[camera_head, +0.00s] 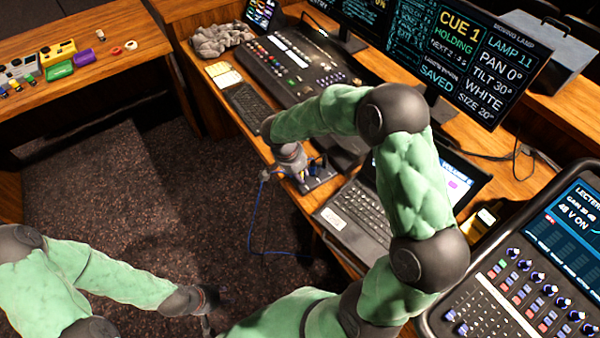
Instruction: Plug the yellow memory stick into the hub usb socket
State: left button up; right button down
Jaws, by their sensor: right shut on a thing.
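My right gripper (301,180) points down at the near edge of the desk, beside the laptop. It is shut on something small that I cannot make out. A dark hub-like block (320,178) with small bright parts lies right under and beside this gripper, partly hidden by it. A blue cable (254,222) hangs from near there over the desk edge. I cannot make out the usb socket or identify the yellow memory stick. My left gripper (212,308) is low at the lower left, over the dark floor and away from the desk; its jaws are too dark to read.
An open laptop (355,217) stands right of my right gripper, with a keyboard (245,104) and lighting console (290,65) behind. A mixer (500,300) fills the lower right. Small coloured items, including a yellow box (58,53), lie on the left table (105,25).

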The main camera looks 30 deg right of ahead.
jog(key=shift+f+b, duration=0.3)
jog(key=shift+f, duration=0.05)
jog(key=shift+s+a+f+b, duration=0.2)
jog(key=shift+s+f+b, duration=0.35)
jog(key=shift+f, duration=0.2)
jog(key=c, duration=1.1)
grip_release()
jog(key=shift+w, duration=0.1)
jog(key=shift+w+d+f, duration=0.1)
jog(key=shift+w+f, duration=0.05)
jog(key=shift+w+r, duration=0.1)
jog(key=shift+r, duration=0.15)
